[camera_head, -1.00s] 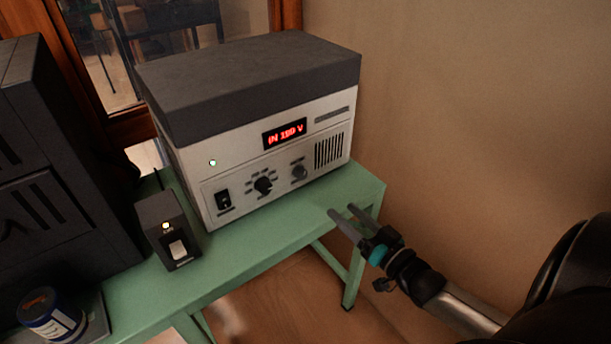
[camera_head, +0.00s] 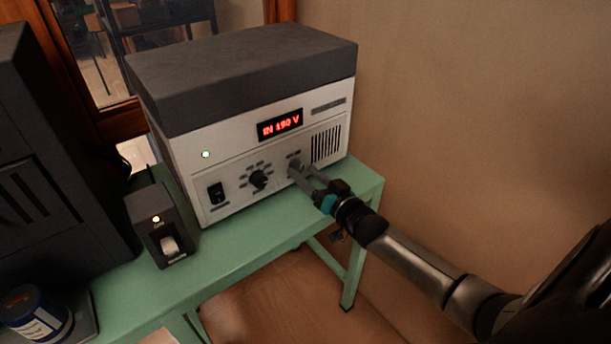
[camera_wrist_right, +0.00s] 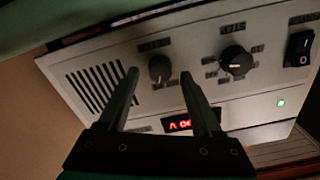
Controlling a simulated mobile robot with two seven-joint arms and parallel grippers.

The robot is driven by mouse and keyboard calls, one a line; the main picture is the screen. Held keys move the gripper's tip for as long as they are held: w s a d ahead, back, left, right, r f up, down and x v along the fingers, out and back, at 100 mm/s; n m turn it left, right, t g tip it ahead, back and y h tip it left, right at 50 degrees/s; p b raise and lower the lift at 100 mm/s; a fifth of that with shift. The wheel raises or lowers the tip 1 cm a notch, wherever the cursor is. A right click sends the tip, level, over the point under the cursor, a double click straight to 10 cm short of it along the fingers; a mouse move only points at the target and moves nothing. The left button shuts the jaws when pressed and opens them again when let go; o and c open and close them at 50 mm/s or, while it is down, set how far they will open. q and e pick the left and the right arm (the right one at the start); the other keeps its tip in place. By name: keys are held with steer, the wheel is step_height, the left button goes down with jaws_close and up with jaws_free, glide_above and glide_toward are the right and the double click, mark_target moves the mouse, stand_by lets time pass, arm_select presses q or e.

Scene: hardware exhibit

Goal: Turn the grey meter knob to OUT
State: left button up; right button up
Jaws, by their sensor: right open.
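The white instrument (camera_head: 240,150) with a dark grey lid stands on the green table. Its red display (camera_head: 280,125) reads "IN 190 V". The grey meter knob (camera_wrist_right: 159,69) sits on the front panel, right of the larger black knob (camera_head: 259,179). My right gripper (camera_head: 302,170) is open in front of the grey knob and partly hides it in the head view. In the right wrist view, which is turned upside down, the two fingers (camera_wrist_right: 158,80) are apart with the knob showing between their tips. Contact cannot be told. My left gripper is not in view.
A black rocker switch (camera_head: 216,194) is at the panel's left. A jar (camera_head: 36,317) is at the lower left. The green table's (camera_head: 245,247) front strip is clear.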

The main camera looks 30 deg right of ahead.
steer(key=shift+w, duration=0.25)
steer(key=shift+c, duration=0.3)
jaws_close()
